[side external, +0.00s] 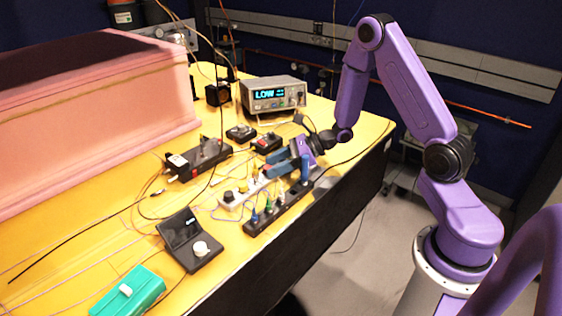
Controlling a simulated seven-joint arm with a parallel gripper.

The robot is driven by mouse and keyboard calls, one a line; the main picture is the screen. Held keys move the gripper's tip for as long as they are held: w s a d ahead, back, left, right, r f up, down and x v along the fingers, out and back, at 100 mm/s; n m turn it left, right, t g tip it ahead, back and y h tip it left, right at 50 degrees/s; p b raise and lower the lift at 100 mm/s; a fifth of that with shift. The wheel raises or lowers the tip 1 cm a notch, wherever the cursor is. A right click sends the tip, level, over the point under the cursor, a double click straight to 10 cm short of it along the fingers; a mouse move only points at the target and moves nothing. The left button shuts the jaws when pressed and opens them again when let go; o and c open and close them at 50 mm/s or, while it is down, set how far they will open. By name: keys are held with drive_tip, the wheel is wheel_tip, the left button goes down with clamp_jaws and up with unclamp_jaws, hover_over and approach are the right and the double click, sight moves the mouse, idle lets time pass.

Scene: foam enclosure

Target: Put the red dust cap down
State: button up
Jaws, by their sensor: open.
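My gripper (279,168) is open, low over the right part of the yellow table (205,278). Its blue-grey fingers point left, close to a white strip with a black knob (230,197) and a black strip with coloured plugs (278,208). I cannot make out a red dust cap for certain at this size. Whether anything lies between or under the fingers is hidden.
A pink foam enclosure (95,125) fills the left. A bench meter reading LOW (273,97) stands at the back. A black case with a white knob (190,240) and a green box (128,291) are in front. Thin cables cross the table.

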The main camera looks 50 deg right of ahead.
drive_tip(key=v, duration=1.6)
drive_tip(key=shift+w+d, duration=0.3)
drive_tip(key=shift+o, duration=0.6)
drive_tip(key=shift+s+d+r, duration=0.25)
drive_tip(key=shift+s+d, duration=0.2)
drive_tip(key=shift+s, duration=0.05)
